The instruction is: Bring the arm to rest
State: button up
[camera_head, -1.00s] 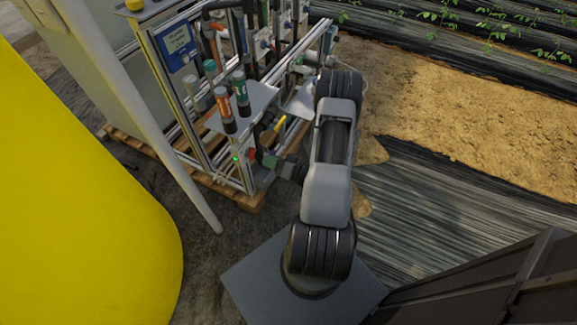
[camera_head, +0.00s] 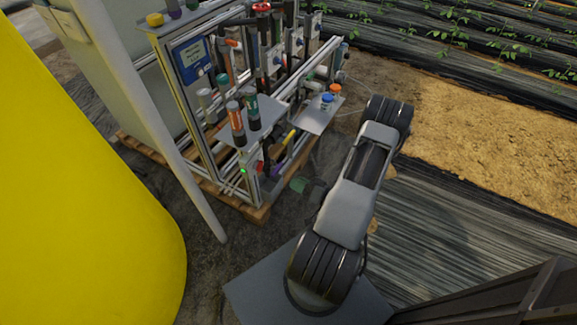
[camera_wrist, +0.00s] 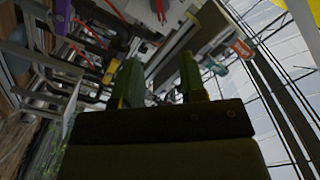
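My gripper (camera_wrist: 161,84) shows in the wrist view as two dark green fingers with a clear gap between them and nothing held. In the head view my arm is folded over its grey base plate, to the right of the skid. Part of my gripper (camera_head: 300,186) shows low beside the skid's front right corner, apart from the frame as far as I can tell. Much of the wrist is hidden behind my forearm.
The skid frame (camera_head: 209,139) stands on a wooden pallet (camera_head: 243,205). Its shelves hold orange and green cylinders (camera_head: 236,121) and blue- and orange-capped bottles (camera_head: 327,99). A yellow tank (camera_head: 80,210) fills the left. Bare soil (camera_head: 450,120) lies open at the right.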

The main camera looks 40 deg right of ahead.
jog(key=w+d+r+n+g+h+p, duration=0.15)
jog(key=w+r+g+h+p, duration=0.4)
jog(key=r, duration=0.75)
jog(key=w+d+r+n+g+h+p, duration=0.15)
jog(key=w+r+n+h+p, duration=0.35)
jog(key=r+p, duration=0.6)
jog(key=s+a+r+m+g+p, duration=0.15)
jog(key=a+r, duration=0.25)
jog(key=r, duration=0.4)
jog(key=s+a+r+m+g+p, duration=0.15)
jog(key=a+r, duration=0.25)
jog(key=r, duration=0.5)
jog(key=s+a+r+g+y+p, duration=0.2)
jog(key=s+a+r+p, duration=0.3)
jog(key=s+a+r, duration=0.4)
jog(key=shift+s+a+n+g+y, duration=0.4)
jog(key=shift+s+a, duration=0.25)
jog(key=shift+a, duration=0.2)
